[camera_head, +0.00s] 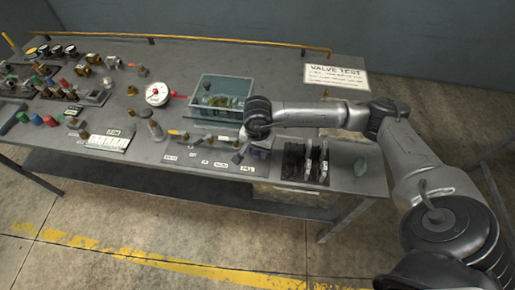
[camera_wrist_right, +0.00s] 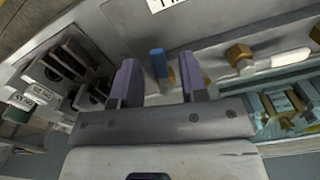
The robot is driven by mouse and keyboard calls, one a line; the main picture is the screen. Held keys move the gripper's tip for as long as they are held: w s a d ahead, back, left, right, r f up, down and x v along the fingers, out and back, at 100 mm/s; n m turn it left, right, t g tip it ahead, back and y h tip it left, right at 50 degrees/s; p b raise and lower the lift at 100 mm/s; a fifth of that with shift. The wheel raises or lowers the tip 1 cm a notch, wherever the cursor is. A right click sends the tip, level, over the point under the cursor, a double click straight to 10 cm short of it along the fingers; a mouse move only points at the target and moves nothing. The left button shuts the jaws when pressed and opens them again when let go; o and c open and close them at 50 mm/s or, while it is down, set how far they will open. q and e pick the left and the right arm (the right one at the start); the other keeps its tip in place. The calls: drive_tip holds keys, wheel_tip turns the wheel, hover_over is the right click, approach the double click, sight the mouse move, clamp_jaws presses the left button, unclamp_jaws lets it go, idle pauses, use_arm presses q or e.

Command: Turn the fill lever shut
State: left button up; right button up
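My right gripper (camera_head: 240,155) reaches down over the row of valves at the front of the bench, just in front of the clear bin. In the right wrist view its two purple fingers (camera_wrist_right: 160,83) stand apart with open space between them. A blue-handled lever (camera_wrist_right: 158,63) shows upright between the fingers, nearer the left one; I see no finger closed on it. A brass valve part (camera_wrist_right: 239,54) lies to its right. The label that would tell which lever is the fill lever is too small or cut off to read. My left gripper is out of view.
A teal bin (camera_head: 223,82) of brass fittings stands behind the gripper. A black slotted rack (camera_head: 293,160) is to its right, near the bench edge. A round white gauge (camera_head: 157,94) and several fittings lie left. A "VALVE TEST" sign (camera_head: 336,78) stands at the back right.

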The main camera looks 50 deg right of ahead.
clamp_jaws()
idle(0.3)
